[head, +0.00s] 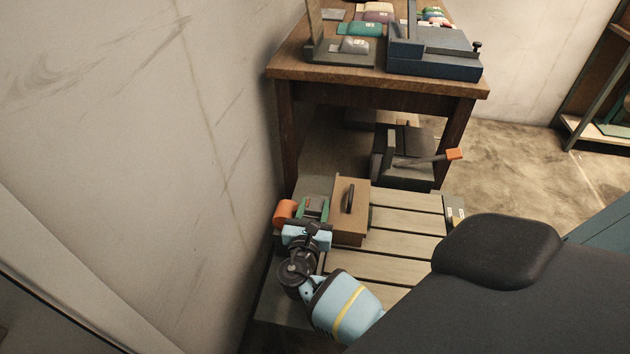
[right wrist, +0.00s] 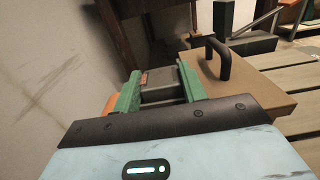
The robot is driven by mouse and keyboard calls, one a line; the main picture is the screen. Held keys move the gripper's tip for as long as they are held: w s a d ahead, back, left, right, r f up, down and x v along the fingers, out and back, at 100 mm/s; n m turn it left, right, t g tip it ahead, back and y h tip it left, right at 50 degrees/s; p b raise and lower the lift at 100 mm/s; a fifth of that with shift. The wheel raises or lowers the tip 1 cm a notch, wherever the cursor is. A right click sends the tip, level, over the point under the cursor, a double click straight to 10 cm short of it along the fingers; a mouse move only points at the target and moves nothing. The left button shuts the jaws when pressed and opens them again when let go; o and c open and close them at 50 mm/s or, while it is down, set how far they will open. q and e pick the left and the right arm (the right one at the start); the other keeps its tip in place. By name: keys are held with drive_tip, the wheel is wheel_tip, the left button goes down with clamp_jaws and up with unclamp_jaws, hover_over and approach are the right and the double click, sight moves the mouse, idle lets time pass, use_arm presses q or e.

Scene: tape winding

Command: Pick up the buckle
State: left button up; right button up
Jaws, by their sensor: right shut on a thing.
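My right gripper (head: 314,208) is at the left end of the slatted pallet, between an orange round thing and a brown box. In the right wrist view its two green fingers (right wrist: 160,72) are closed on a dark grey piece (right wrist: 162,92), which looks like the buckle. My left gripper is out of view.
The brown box (head: 352,225) with a black handle stands close on the right. The orange round thing (head: 285,212) is close on the left, near the wall. A dark tool with an orange-tipped lever (head: 410,160) stands behind, below a wooden table (head: 375,84). The pallet's right slats (head: 410,222) are clear.

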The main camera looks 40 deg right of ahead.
drive_tip(key=shift+r, duration=0.55)
drive_tip(key=r, duration=0.1)
drive_tip(key=s+r+p, duration=0.1)
drive_tip(key=shift+a+r, duration=0.15)
drive_tip(key=shift+r, duration=0.15)
drive_tip(key=s+a, duration=0.1)
drive_tip(key=s, duration=0.6)
drive_tip(key=s+a+r+p, duration=0.1)
drive_tip(key=s+a, duration=0.1)
drive_tip(key=s, duration=0.5)
drive_tip(key=shift+s+a+r, duration=0.15)
drive_tip(key=shift+s+a, duration=0.1)
drive_tip(key=shift+s, duration=0.05)
drive_tip(key=w+a+r+n+t+y, duration=0.2)
drive_tip(key=a+r+n+t+y, duration=0.1)
drive_tip(key=r+y, duration=0.4)
drive_tip(key=w+a+r+n+t+y, duration=0.2)
drive_tip(key=a+r+n+y, duration=0.4)
drive_tip(key=r, duration=0.4)
drive_tip(key=shift+w+a+r+n+t+y, duration=0.25)
drive_tip(key=shift+w+n+t+y, duration=0.2)
drive_tip(key=shift+t, duration=0.25)
